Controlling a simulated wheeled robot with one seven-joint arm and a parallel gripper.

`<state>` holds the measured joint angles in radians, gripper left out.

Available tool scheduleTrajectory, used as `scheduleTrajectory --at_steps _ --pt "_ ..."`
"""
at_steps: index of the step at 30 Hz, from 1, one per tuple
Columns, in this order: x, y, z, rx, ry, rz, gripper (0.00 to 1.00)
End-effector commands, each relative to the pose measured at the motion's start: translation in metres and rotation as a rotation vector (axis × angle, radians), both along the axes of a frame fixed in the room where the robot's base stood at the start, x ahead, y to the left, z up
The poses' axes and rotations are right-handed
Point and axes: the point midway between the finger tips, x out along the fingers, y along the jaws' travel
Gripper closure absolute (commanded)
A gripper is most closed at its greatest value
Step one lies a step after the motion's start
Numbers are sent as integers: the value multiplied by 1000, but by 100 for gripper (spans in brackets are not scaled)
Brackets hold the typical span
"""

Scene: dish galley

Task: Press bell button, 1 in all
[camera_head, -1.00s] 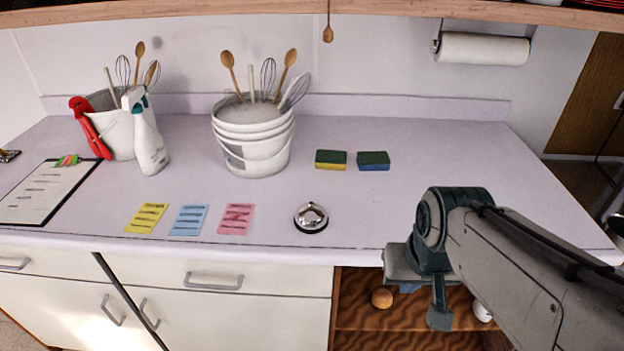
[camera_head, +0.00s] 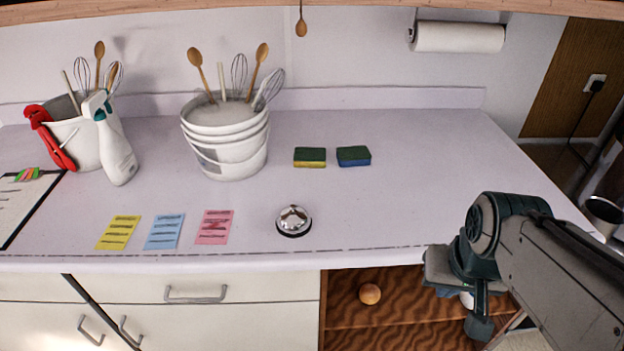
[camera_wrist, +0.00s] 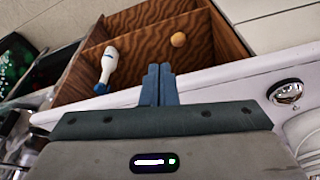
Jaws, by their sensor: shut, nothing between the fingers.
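A silver call bell (camera_head: 293,221) with a black base stands near the front edge of the white counter (camera_head: 400,205). It also shows at the right of the wrist view (camera_wrist: 286,93). My gripper (camera_head: 480,322) is right of the bell and in front of the counter's edge, apart from the bell. In the wrist view its two blue fingers (camera_wrist: 158,84) are together, with nothing between them. The bell's top button is small in both views.
Yellow (camera_head: 118,232), blue (camera_head: 164,231) and pink notes (camera_head: 214,226) lie left of the bell. White buckets (camera_head: 226,140), a spray bottle (camera_head: 115,145) and two sponges (camera_head: 310,157) (camera_head: 353,156) stand behind. An open shelf (camera_head: 400,310) holds an orange ball (camera_head: 370,294).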

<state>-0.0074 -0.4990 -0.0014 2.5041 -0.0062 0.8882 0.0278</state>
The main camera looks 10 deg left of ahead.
Motion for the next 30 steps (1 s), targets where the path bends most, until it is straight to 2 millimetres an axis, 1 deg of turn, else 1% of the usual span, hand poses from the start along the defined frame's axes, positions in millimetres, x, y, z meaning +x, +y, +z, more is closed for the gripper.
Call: scheduleTrajectory --at_steps 2,5,8,11,12,14,15,17,18,21,24,27,30 --pt "1 1 1 3 0 -1 100" --pt "7 10 5 42 -3 -16 100" --pt "22 35 15 144 -4 -61 100" --pt "45 74 31 301 5 -151 100" --pt "56 91 38 370 13 -198 100" --pt "73 118 48 474 29 -278 100" --pt "83 135 55 539 43 -337 100" --pt "99 159 64 630 66 -430 100" --pt "110 175 69 686 84 -496 100" --pt "134 212 78 808 135 -670 100" --pt "154 242 83 900 181 -840 100" --pt "168 263 82 958 217 -986 100" --pt "177 277 79 993 243 -1095 100"
